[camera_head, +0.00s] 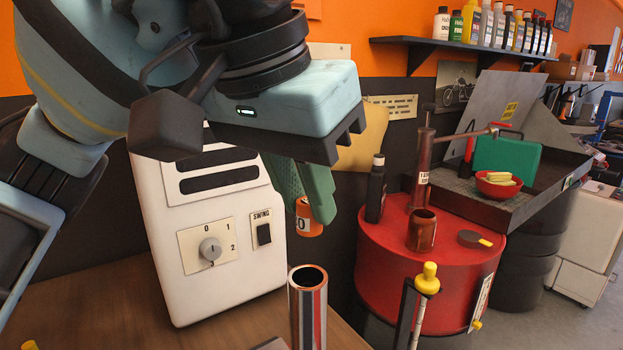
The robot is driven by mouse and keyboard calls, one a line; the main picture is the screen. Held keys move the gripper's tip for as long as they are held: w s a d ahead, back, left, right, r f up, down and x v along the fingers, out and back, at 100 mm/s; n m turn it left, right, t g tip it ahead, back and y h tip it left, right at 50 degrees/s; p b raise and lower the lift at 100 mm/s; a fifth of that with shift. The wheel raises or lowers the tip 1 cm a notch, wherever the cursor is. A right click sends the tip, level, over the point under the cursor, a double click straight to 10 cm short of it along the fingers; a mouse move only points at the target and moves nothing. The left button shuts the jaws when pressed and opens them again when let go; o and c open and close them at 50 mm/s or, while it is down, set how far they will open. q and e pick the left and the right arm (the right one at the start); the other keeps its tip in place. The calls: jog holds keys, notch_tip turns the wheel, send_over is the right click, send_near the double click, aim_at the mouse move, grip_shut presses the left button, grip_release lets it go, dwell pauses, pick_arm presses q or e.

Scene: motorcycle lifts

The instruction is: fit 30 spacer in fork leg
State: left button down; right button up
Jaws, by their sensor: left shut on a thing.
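My left gripper (309,195) comes in from the upper left with green fingers pointing down. It is shut on an orange spacer (309,219) that carries a dark marking ending in 0; the fingers hide part of it. A shiny chrome tube, seemingly the fork leg (307,310), stands upright at the bottom centre with its round top open. The spacer is above the tube's mouth in the picture and apart from it. My right gripper is not in view.
A white heater box (232,275) with a dial stands behind the tube on the wooden bench (215,328). Right of it, a red drum (425,255) carries a dark bottle (376,190), a brown cup (422,230) and a pump. A dark tray (500,210) holds a red bowl (497,188).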

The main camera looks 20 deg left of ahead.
aim_at(301, 233)
pick_arm(q)
jog(key=shift+s+f, duration=0.15)
jog(key=shift+s, duration=0.15)
jog(key=shift+f, duration=0.3)
jog(key=shift+b+x, duration=0.65)
jog(key=shift+x, duration=0.4)
jog(key=shift+s+a+f, duration=0.15)
jog(key=shift+s+f, duration=0.1)
jog(key=shift+f, duration=0.5)
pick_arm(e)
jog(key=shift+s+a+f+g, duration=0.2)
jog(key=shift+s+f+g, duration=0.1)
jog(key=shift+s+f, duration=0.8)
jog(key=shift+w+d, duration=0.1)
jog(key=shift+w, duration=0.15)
pick_arm(q)
jog(key=shift+f+b, duration=0.5)
jog(key=shift+f, duration=0.4)
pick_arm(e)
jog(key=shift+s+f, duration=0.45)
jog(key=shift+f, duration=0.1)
pick_arm(q)
jog(key=c, duration=1.2)
grip_release()
